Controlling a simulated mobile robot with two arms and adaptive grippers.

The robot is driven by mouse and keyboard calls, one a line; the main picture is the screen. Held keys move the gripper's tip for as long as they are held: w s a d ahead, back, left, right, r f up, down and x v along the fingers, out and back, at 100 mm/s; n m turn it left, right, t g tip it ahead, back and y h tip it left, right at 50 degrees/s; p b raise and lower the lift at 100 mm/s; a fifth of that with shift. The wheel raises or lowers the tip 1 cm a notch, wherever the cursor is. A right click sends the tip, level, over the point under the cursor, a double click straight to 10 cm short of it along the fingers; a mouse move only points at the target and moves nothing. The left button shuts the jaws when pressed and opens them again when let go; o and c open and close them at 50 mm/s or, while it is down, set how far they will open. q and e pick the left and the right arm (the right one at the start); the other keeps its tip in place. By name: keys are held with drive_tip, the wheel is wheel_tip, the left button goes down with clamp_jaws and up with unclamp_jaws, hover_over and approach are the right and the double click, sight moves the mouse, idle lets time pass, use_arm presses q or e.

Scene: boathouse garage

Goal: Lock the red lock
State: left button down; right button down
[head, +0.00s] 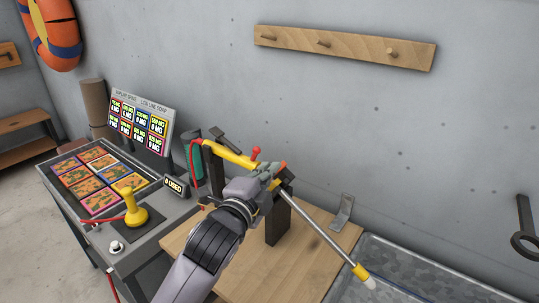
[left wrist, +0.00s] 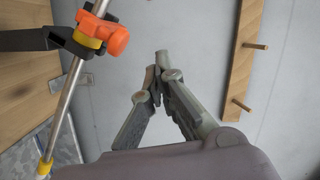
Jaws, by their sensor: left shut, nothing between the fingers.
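A red ball-topped piece (head: 256,153), which looks like the red lock, stands up from a yellow bar (head: 228,153) over the wooden table (head: 190,240). My left gripper (head: 275,172) is shut and empty, just in front of and right of the red piece. In the left wrist view its fingertips (left wrist: 157,80) meet against the bare wall. An orange clamp-like part (left wrist: 102,35) sits on a metal rod (left wrist: 75,95) to the left of the fingers, apart from them. The gripper partly hides the bar and rod mount in the head view. My right gripper is not in view.
A console with a screen (head: 140,122) and a yellow joystick (head: 131,210) stands on the left. The rod's yellow end reaches over a grey metal tray (head: 350,290) at right. A wooden peg rack (head: 345,47) hangs on the wall. The wall area above the table is free.

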sight(255, 154)
use_arm(q)
drive_tip(key=shift+w, duration=0.15)
drive_tip(key=p+x, duration=0.2)
drive_tip(key=x, duration=0.8)
drive_tip(key=a+p, duration=0.2)
drive_tip(key=a, duration=0.1)
drive_tip(key=shift+a+f, duration=0.25)
drive_tip(key=shift+f, duration=0.1)
drive_tip(key=shift+a+f, duration=0.1)
drive_tip(key=shift+a, duration=0.3)
drive_tip(key=shift+d+f, duration=0.1)
drive_tip(key=shift+d, duration=0.05)
